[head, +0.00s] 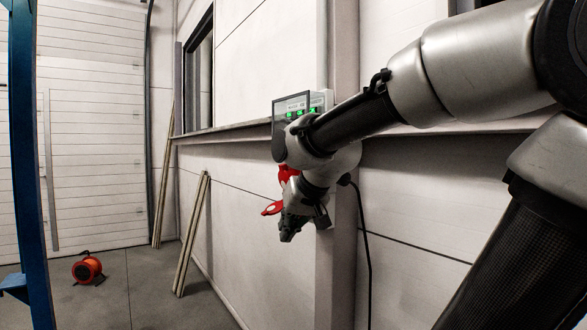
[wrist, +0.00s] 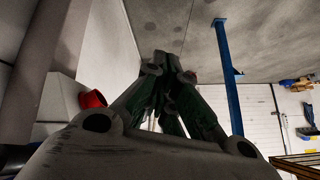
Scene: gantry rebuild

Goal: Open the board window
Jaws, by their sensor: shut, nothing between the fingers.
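The board (head: 318,100) is a grey box on the wall with a row of green lights. A dark-framed window (head: 291,101) shows at its left front; I cannot tell whether it is shut or ajar. My arm hides the board's lower part. My gripper (head: 287,236) hangs below the board, in front of the wall, pointing down and apart from the window. In the wrist view my gripper (wrist: 168,62) has its fingers together with nothing between them. A red part (head: 287,174) shows behind my wrist, below the board; a red thing also shows in the wrist view (wrist: 92,99).
A ledge (head: 235,130) runs along the wall at the board's height. A black cable (head: 367,250) hangs right of my gripper. Wooden planks (head: 191,235) lean on the wall. The floor between is clear.

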